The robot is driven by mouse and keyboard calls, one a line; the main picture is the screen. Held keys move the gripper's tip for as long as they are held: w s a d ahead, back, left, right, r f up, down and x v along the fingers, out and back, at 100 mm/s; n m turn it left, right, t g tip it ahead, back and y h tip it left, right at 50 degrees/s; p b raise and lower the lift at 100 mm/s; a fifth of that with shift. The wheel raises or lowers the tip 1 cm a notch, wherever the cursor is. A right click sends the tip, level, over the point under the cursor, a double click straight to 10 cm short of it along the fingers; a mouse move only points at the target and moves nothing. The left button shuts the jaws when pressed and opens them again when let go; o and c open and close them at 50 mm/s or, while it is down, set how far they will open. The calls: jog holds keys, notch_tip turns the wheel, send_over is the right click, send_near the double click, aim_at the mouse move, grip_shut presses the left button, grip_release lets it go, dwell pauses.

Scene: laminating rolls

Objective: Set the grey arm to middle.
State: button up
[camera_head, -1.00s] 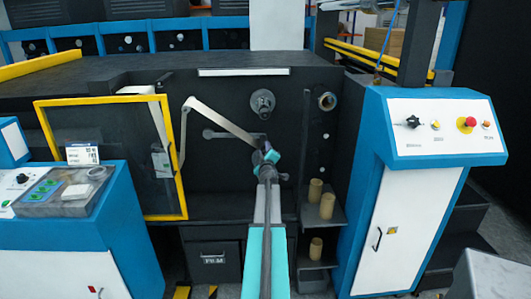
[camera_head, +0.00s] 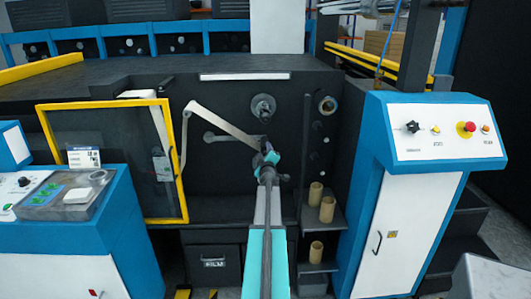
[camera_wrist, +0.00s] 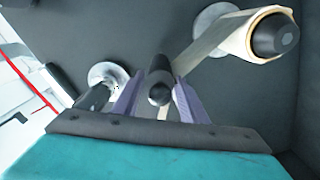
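The grey arm (camera_head: 222,136) is on the dark front of the machine, running roughly level from a rounded left end toward my gripper (camera_head: 268,155). Its right end is hidden behind a pale strip and my gripper. In the wrist view, the purple fingers of my gripper (camera_wrist: 158,92) stand on both sides of a dark round bar (camera_wrist: 159,75) with a rounded end.
A pale strip (camera_head: 225,122) slants down to the gripper. A dark spindle (camera_head: 263,107) sticks out above it. A yellow-framed door (camera_head: 181,160) stands at left. Brown tubes (camera_head: 327,209) stand on shelves at right, beside a blue and white control cabinet (camera_head: 400,190).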

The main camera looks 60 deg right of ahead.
jog(key=b+v, duration=0.1)
jog(key=v, duration=1.2)
jog(key=shift+s+a, duration=0.2)
jog(key=shift+a, duration=0.05)
dwell(0.4)
dwell(0.5)
